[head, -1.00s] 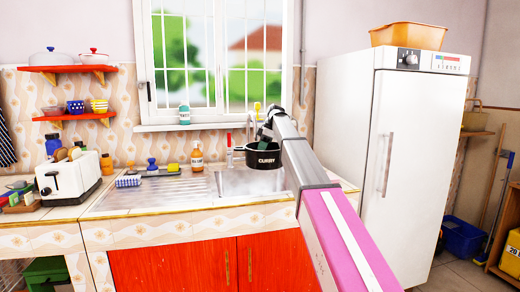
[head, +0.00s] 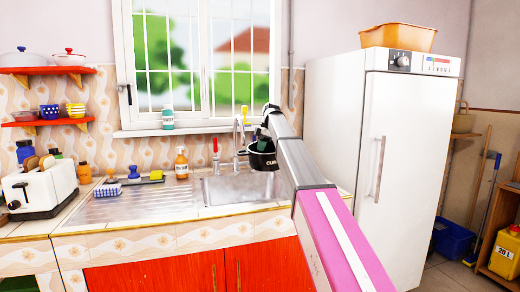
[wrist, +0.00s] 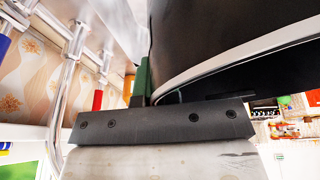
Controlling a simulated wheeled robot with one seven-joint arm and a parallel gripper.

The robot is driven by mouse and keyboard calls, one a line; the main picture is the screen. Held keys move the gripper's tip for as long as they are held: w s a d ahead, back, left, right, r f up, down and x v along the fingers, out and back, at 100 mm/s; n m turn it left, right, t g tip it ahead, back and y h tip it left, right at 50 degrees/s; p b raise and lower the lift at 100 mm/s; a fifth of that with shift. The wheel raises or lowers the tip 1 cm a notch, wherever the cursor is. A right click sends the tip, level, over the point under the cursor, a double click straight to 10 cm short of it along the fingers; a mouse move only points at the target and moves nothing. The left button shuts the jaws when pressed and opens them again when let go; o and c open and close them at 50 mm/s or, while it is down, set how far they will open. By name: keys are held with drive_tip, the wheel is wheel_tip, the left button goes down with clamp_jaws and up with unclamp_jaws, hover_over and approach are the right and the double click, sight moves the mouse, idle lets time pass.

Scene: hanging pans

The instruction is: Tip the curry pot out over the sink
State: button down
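The black curry pot (head: 264,161), with white lettering on its side, hangs in the air over the sink (head: 242,186). Its lettering is partly turned away to the right and the pot looks slightly tilted. My gripper (head: 262,142) is at the pot's rim, with a green part showing there, and appears shut on the pot. In the wrist view the pot's dark wall and pale rim (wrist: 235,52) fill the upper right, close against the gripper (wrist: 150,95). The fingertips and the pot's contents are hidden.
The sink tap (head: 239,135) stands just behind and left of the pot. An orange soap bottle (head: 181,163) and a red-topped tap (head: 215,152) stand left of it. A white fridge (head: 395,160) is on the right. The steel drainboard (head: 140,205) is clear in front.

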sight(251, 146)
drive_tip(key=t, duration=0.1)
drive_tip(key=s+r+t+h, duration=0.1)
drive_tip(key=t, duration=0.1)
drive_tip(key=s+r+t+h, duration=0.1)
drive_tip(key=shift+a+n, duration=0.3)
drive_tip(key=shift+a, duration=0.1)
drive_tip(key=s+t+h, duration=0.1)
drive_tip(key=t, duration=0.1)
drive_tip(key=s+a+t+h, duration=0.1)
drive_tip(key=t, duration=0.1)
drive_tip(key=r+n+t+h, duration=0.1)
drive_tip(key=t, duration=0.1)
drive_tip(key=shift+s+a+t, duration=0.3)
drive_tip(key=shift+s, duration=0.1)
drive_tip(key=t, duration=0.1)
drive_tip(key=s+t+h, duration=0.1)
drive_tip(key=a+t, duration=0.1)
drive_tip(key=shift+s+f+n+t+h, duration=0.15)
drive_tip(key=shift+s+n+t+h, duration=0.15)
drive_tip(key=shift+t+h, duration=0.1)
drive_tip(key=shift+s+a+f+n+t+h, duration=0.2)
drive_tip(key=shift+s+t+h, duration=0.1)
drive_tip(key=shift+t, duration=0.5)
drive_tip(key=shift+s+a+f+n+t+h, duration=0.2)
drive_tip(key=shift+s+t+h, duration=0.1)
drive_tip(key=shift+t, duration=0.5)
drive_tip(key=shift+a, duration=0.1)
idle(2.5)
